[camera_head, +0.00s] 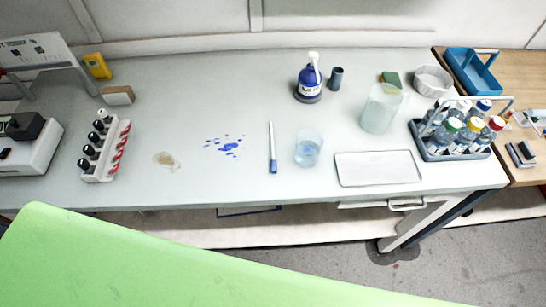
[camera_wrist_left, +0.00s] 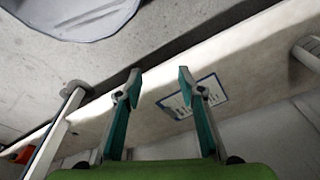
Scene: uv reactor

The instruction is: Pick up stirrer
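A thin white rod with a blue end, which looks like the stirrer (camera_head: 272,148), lies on the pale worktop. It lies near the middle of the bench, just left of a clear beaker (camera_head: 308,149), with its blue end toward the front edge. My left gripper (camera_wrist_left: 160,79) shows in the left wrist view with its two teal fingers apart and nothing between them. Below it are floor and the bench's underside, and no stirrer shows there. Neither gripper shows in the head view.
Blue spots (camera_head: 226,145) and a brownish stain (camera_head: 165,159) mark the worktop (camera_head: 200,90) left of the rod. A white tray (camera_head: 377,168), a tall translucent jug (camera_head: 381,108) and a bottle caddy (camera_head: 428,148) stand to the right. A blue wash bottle (camera_head: 309,80) stands behind.

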